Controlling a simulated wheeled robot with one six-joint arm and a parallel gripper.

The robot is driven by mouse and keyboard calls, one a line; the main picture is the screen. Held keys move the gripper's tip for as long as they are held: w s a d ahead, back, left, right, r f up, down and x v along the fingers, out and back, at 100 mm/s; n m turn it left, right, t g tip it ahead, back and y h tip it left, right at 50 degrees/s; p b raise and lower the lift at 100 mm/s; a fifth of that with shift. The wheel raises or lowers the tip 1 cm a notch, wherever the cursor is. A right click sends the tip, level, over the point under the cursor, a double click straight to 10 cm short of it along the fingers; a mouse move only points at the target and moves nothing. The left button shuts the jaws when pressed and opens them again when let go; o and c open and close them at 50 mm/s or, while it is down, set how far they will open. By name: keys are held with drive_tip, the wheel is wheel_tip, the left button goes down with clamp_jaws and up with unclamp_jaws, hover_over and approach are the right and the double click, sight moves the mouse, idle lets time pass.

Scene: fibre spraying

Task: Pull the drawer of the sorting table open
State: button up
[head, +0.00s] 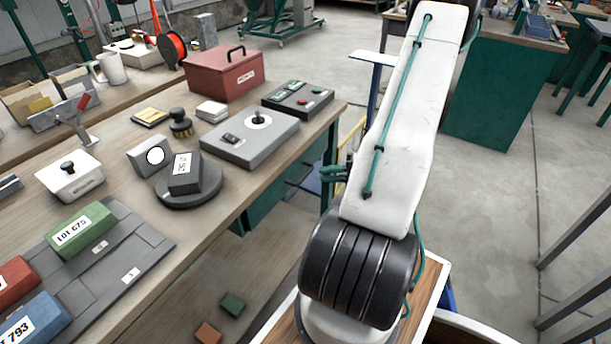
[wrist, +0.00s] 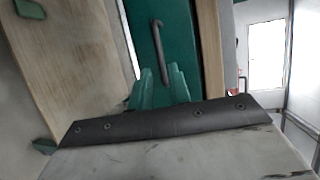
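The sorting table (head: 232,195) has a wooden top with green parts below its edge in the head view. In the wrist view, a green drawer front (wrist: 180,35) runs between wooden strips and carries a dark bar handle (wrist: 158,45). My gripper (wrist: 160,72) has two green fingers spread apart, with the lower end of the handle showing between them. I cannot tell whether the fingers touch the handle. In the head view my gripper (head: 333,173) shows only partly beside the table's right side, largely hidden by my arm. The drawer looks shut.
On the table stand a red toolbox (head: 222,75), a grey device (head: 250,138), a round black base (head: 190,187) with a block, and a green box (head: 80,230). Bare concrete floor (head: 480,210) lies to the right; a green cabinet (head: 495,95) stands behind.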

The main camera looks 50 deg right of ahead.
sight(305, 174)
drive_tip(key=x, duration=0.7)
drive_tip(key=shift+w+a, duration=0.1)
drive_tip(key=shift+a, duration=0.05)
clamp_jaws()
